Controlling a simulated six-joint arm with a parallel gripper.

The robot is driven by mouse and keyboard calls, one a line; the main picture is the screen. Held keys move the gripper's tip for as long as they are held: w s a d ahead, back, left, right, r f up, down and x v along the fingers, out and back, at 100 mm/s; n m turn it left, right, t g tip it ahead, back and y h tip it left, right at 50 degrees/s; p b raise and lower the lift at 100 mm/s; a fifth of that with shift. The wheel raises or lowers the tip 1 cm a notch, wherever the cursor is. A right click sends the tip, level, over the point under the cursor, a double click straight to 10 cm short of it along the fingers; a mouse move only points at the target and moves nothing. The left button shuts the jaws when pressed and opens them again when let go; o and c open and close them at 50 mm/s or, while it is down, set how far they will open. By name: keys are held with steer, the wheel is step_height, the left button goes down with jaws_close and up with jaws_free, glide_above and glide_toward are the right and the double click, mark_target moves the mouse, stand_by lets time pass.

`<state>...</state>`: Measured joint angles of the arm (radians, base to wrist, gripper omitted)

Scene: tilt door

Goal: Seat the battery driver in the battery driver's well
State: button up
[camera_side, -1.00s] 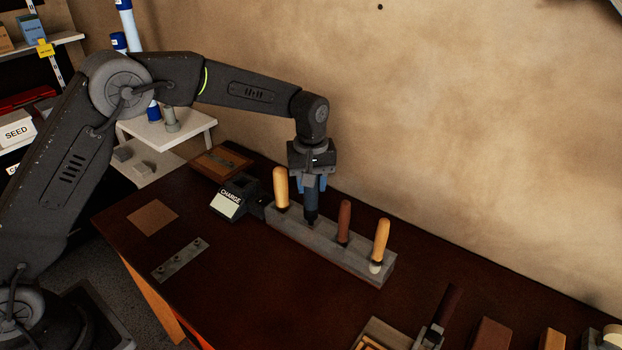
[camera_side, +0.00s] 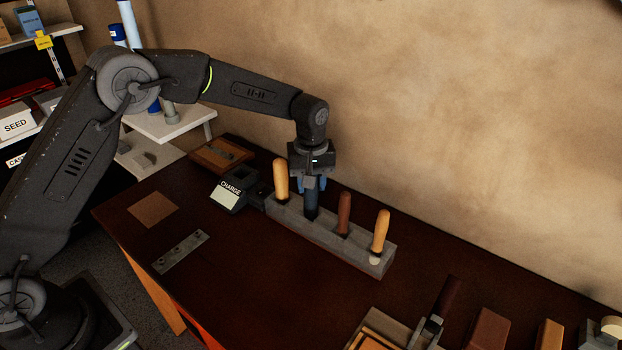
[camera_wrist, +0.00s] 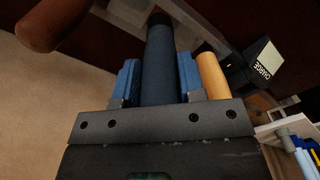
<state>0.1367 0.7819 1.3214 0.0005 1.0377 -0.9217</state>
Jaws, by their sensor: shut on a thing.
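The battery driver (camera_side: 311,203) has a dark blue, upright handle. In the side view it stands at the grey tool block (camera_side: 322,241), between a light wooden handle and a brown one. My gripper (camera_side: 312,185) is shut on its upper part from above. The wrist view also shows the driver (camera_wrist: 158,65) between the blue fingers. The driver's lower end meets the block's top at a slot; its tip and the well's inside are hidden, so I cannot tell how deep it sits.
The block also holds a light wooden handle (camera_side: 281,180), a brown handle (camera_side: 344,214) and another light handle (camera_side: 380,232). A charger marked CHARGE (camera_side: 229,194) stands left of the block. A metal strip (camera_side: 181,251) and brown pad (camera_side: 153,209) lie on the table.

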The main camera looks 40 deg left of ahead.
steer(key=shift+f, duration=0.8)
steer(key=o, duration=1.2)
step_height(320, 180, up, 13)
steer(key=shift+r, duration=0.4)
